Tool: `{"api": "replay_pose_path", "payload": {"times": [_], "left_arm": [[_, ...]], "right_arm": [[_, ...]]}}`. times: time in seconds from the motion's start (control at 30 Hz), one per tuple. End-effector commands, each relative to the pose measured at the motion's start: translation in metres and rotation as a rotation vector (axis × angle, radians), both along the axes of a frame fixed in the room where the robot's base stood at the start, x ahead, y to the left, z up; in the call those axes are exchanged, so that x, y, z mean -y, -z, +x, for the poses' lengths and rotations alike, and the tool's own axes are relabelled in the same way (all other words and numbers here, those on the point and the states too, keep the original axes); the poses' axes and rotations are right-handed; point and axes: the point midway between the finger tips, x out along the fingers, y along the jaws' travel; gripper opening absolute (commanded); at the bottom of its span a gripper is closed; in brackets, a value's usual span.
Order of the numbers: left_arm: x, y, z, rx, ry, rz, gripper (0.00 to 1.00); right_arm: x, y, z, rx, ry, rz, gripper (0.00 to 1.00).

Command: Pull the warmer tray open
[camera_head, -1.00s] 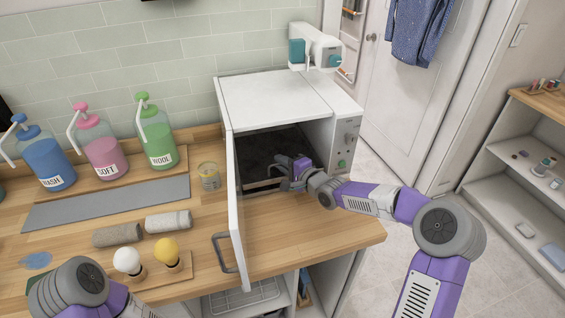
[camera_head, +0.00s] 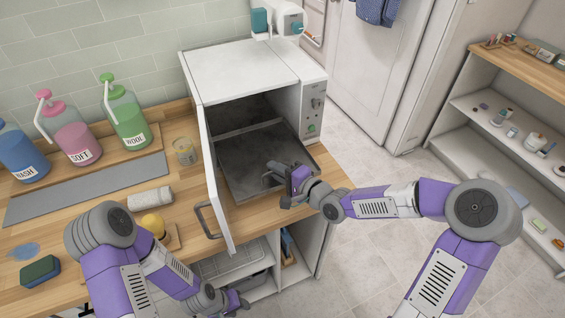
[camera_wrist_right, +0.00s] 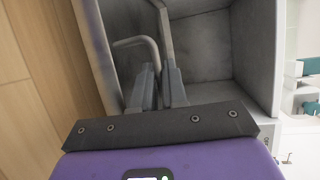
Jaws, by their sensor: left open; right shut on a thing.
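The white warmer (camera_head: 245,70) stands on the wooden counter with its door (camera_head: 214,185) swung open to the left. Its dark grey tray (camera_head: 245,160) sticks well out of the opening. My right gripper (camera_head: 272,180) is at the tray's front edge, shut on the tray's handle. In the right wrist view the grey bar handle (camera_wrist_right: 138,42) runs to the fingers of my right gripper (camera_wrist_right: 160,82), with the warmer's cavity (camera_wrist_right: 205,48) behind. The exact grip is partly hidden. My left gripper (camera_head: 236,304) is open and empty, low in front of the counter.
The door with its handle (camera_head: 207,220) stands left of the tray. Blue, pink and green (camera_head: 125,118) pump bottles, a jar (camera_head: 185,151), a rolled towel (camera_head: 150,198) and a yellow bulb-like item (camera_head: 153,224) are on the counter (camera_head: 180,185). Open shelves (camera_head: 520,130) stand at the right.

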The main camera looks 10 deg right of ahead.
Motion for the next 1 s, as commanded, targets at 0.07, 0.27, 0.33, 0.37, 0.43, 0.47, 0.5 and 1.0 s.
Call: {"api": "replay_pose_path", "payload": {"times": [0.07,0.27,0.33,0.37,0.43,0.47,0.5,1.0], "left_arm": [[0.000,0.000,0.000,0.000,0.000,0.000,0.43],[0.000,0.000,0.000,0.000,0.000,0.000,0.43],[0.000,0.000,0.000,0.000,0.000,0.000,0.43],[0.000,0.000,0.000,0.000,0.000,0.000,0.43],[0.000,0.000,0.000,0.000,0.000,0.000,0.43],[0.000,0.000,0.000,0.000,0.000,0.000,0.43],[0.000,0.000,0.000,0.000,0.000,0.000,0.43],[0.000,-0.020,0.000,0.000,0.000,0.000,0.43]], "right_arm": [[-0.001,0.000,-0.001,0.001,-0.002,0.000,0.00],[0.000,0.000,-0.001,0.001,0.000,0.000,0.00],[0.000,0.000,-0.001,0.001,0.000,0.000,0.19],[0.000,0.000,-0.001,0.001,0.000,0.000,0.19],[0.001,0.000,-0.001,0.001,0.000,-0.001,0.19],[0.001,0.000,-0.001,0.001,0.000,-0.001,0.19],[0.001,0.000,-0.001,0.001,0.000,-0.001,0.19],[0.034,-0.011,-0.040,0.000,0.004,-0.002,0.19]]}}
